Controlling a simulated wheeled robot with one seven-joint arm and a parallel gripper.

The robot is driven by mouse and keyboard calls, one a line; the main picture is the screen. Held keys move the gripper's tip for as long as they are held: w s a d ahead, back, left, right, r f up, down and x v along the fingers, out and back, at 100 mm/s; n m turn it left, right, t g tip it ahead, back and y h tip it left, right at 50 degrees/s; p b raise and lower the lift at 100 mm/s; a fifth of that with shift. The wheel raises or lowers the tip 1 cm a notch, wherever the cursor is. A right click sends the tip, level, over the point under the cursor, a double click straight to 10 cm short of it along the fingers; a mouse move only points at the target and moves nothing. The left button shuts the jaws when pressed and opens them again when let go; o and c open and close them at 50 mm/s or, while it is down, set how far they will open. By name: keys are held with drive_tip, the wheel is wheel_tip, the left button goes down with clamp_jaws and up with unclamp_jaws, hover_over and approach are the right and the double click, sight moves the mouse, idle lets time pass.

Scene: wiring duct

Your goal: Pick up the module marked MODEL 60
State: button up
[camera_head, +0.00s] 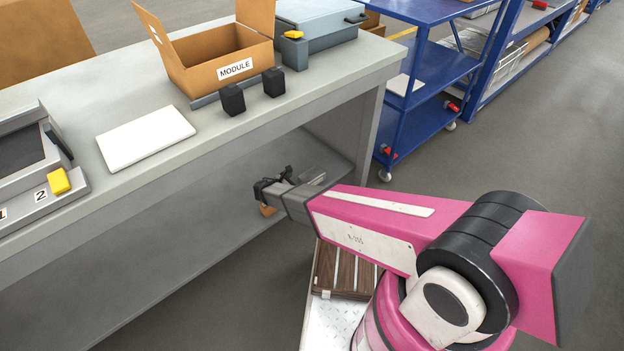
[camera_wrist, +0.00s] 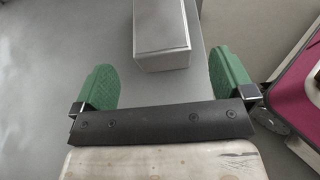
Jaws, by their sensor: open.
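Two small black blocks, a left one (camera_head: 232,100) and a right one (camera_head: 273,82), stand on the table in front of the MODULE box (camera_head: 215,55). I cannot read any MODEL 60 marking on them. My gripper (camera_head: 267,193) is below the tabletop level, at the table's right front, away from both blocks. In the wrist view my gripper (camera_wrist: 162,80) has its green fingers wide apart with nothing held. A grey block-shaped thing (camera_wrist: 162,38) shows beyond and between the fingers; I cannot tell what it is.
A white panel (camera_head: 146,137) lies on the grey table (camera_head: 85,110). A grey device with a yellow button (camera_head: 59,181) is at left. A lidded grey case (camera_head: 318,28) is at the back. A blue cart (camera_head: 423,85) stands at right. Grey floor (camera_head: 500,130) is open beyond my arm.

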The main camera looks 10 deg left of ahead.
sight(305, 178)
drive_tip(key=x, duration=0.6)
drive_tip(key=shift+w+d, duration=0.2)
drive_tip(key=shift+d, duration=0.05)
drive_tip(key=c, duration=1.3)
drive_tip(key=shift+o, duration=0.2)
drive_tip(key=shift+r, duration=0.1)
